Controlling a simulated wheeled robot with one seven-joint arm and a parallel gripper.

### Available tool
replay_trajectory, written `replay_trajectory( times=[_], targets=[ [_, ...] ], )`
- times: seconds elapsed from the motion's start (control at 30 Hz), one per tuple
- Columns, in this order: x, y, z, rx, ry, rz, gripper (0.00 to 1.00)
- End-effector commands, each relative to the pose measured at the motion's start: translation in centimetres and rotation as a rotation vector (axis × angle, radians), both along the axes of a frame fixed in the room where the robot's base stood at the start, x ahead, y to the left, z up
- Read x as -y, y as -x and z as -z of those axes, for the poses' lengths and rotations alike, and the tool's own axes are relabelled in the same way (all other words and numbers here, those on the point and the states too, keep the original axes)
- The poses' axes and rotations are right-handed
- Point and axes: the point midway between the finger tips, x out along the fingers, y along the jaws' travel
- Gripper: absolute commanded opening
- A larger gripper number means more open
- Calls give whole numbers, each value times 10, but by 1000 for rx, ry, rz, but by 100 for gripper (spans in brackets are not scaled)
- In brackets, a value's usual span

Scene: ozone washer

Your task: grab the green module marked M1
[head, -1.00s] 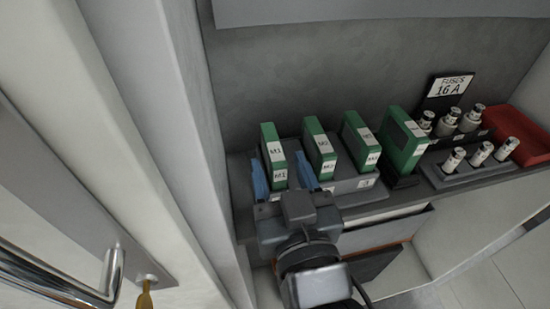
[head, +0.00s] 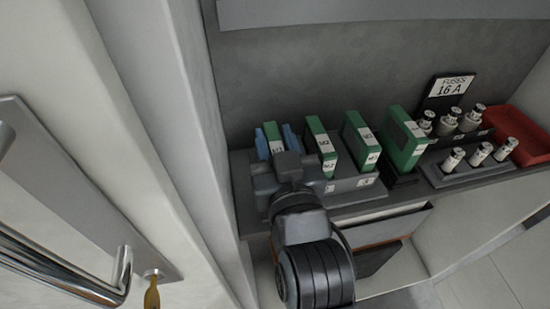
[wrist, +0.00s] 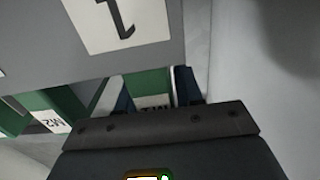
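The green module M1 (head: 272,136) stands upright at the left end of the grey rack (head: 345,185), its label partly hidden by my gripper. My gripper (head: 276,141) has one blue finger on each side of it, and the fingers look closed against its sides. In the wrist view, M1 (wrist: 150,88) sits upside down between the two dark blue fingers (wrist: 153,92), with no clear gap on either side. A green module M2 (head: 321,146) stands just right of it and also shows in the wrist view (wrist: 52,112). A third green module (head: 360,141) stands further right.
Another green module (head: 404,138) stands right of the rack. Fuses (head: 480,152) in holders, a "FUSES 16 A" sign (head: 449,92) and a red tray (head: 517,132) are at the right. A pale wall edge (head: 185,130) is close on the left. An open drawer (head: 390,229) is below.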

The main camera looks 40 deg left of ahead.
Motion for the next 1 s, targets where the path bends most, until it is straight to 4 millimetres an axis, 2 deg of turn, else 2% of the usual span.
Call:
replay_trajectory(
  times=[0.03, 0.37, 0.63, 0.73, 1.0],
  targets=[
    [0, 0, 0, 0, 0, 0, 30],
    [0, 0, 0, 0, 0, 0, 0],
    [0, 0, -2, 1, -2, 0, 0],
    [0, 0, -9, 3, -4, 0, 0],
    [0, 0, -58, 5, -6, 1, 0]
  ],
)
